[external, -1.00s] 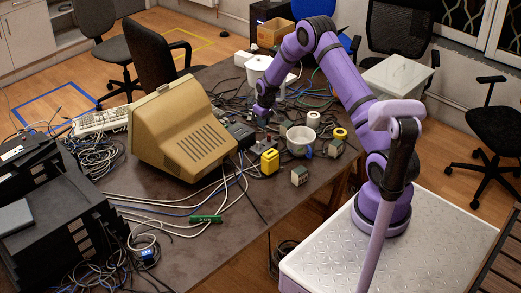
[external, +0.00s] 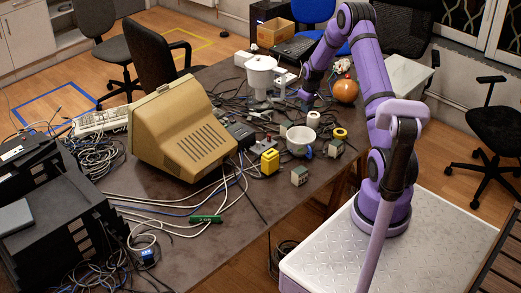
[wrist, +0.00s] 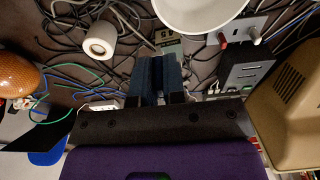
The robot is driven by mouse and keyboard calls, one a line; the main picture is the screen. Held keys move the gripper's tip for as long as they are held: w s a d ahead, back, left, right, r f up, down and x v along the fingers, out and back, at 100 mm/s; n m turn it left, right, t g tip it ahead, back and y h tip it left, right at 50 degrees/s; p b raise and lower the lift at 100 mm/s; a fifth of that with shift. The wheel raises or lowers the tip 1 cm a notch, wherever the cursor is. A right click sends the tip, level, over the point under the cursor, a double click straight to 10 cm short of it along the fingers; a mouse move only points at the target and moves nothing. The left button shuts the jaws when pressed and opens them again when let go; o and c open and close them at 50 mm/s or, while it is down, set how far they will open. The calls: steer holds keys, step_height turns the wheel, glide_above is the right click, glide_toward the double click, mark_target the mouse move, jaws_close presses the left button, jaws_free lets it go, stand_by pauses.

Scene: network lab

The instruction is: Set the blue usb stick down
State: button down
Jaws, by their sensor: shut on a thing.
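My gripper (wrist: 158,64) is shut on the blue usb stick (wrist: 159,76), which is mostly hidden between the dark blue fingers in the wrist view. In the external view my gripper (external: 304,97) is low over the far right part of the cluttered table (external: 232,218). The stick cannot be made out there. It is between the white appliance on its left and the orange ball on its right. Whether the stick touches the table or a cable cannot be told.
A white appliance (external: 261,78), an orange ball (external: 346,91) and a white roll (external: 313,118) stand around my gripper. Cables cover the surface below it. Bare table lies at the front.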

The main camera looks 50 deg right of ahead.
steer(key=s+d, duration=0.7)
steer(key=s, duration=0.3)
steer(key=s+d, duration=0.7)
steer(key=s, duration=0.3)
step_height(320, 180, down, 10)
steer(key=shift+a+r, duration=0.1)
steer(key=shift+r, duration=0.1)
steer(key=shift+w+f, duration=0.1)
steer(key=shift+f, duration=0.2)
glide_above(350, 127)
steer(key=shift+s+a+f, duration=0.15)
steer(key=shift+s+f, duration=0.05)
steer(key=shift+f, duration=0.2)
steer(key=shift+s+a+f, duration=0.15)
steer(key=shift+s+f, duration=0.05)
steer(key=shift+f, duration=0.2)
steer(key=shift+w+d+f, duration=0.1)
steer(key=shift+f, duration=1.65)
steer(key=shift+f, duration=0.15)
steer(key=c, duration=1.2)
jaws_free()
